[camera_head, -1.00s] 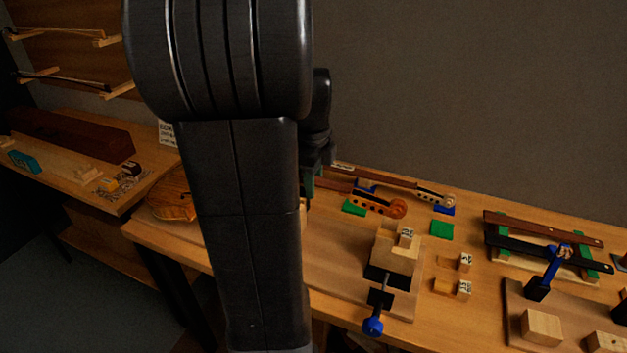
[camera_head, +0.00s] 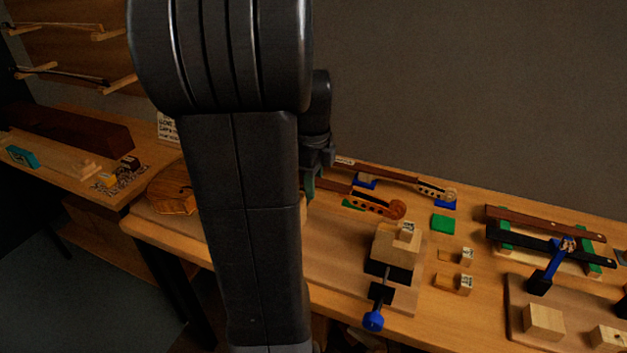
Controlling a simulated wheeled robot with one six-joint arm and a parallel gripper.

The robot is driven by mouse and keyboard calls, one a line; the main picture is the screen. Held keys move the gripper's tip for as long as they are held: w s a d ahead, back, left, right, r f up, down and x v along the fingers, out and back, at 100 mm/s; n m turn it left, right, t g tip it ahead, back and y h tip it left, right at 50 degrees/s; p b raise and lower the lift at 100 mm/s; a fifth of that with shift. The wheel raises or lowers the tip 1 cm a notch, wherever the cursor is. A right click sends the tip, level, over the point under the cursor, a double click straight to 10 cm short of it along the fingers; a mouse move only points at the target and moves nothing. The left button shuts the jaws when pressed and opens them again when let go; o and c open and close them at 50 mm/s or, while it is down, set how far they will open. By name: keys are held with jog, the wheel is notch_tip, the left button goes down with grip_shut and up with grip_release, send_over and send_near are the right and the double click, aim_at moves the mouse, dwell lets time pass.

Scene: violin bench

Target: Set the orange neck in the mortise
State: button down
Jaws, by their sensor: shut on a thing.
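The orange neck (camera_head: 372,205) shows right of my arm, its scroll pointing right and its other end running left to my gripper. My gripper (camera_head: 309,187) is mostly hidden behind my own dark arm; it is shut on the neck, though the contact itself is hard to see. The orange violin body (camera_head: 172,192) lies on the bench left of my arm, with only its left part showing. The mortise is hidden behind my arm.
A second neck with a paler scroll (camera_head: 437,193) lies behind, near blue and green blocks (camera_head: 443,224). A wooden block in a clamp with a blue knob (camera_head: 373,320) stands in front. Small labelled blocks (camera_head: 466,283) and a rack with dark boards (camera_head: 545,229) are to the right.

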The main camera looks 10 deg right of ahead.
jog(key=shift+f+b, duration=0.3)
jog(key=shift+f, duration=0.35)
jog(key=shift+f, duration=0.1)
dwell(0.9)
jog(key=shift+f+b, duration=0.65)
jog(key=shift+f, duration=0.5)
dwell(0.5)
jog(key=c, duration=1)
grip_release()
jog(key=shift+c, duration=0.2)
notch_tip(320, 180, up, 14)
jog(key=shift+a+f+p, duration=0.1)
jog(key=shift+f+p, duration=0.05)
jog(key=shift+p, duration=0.35)
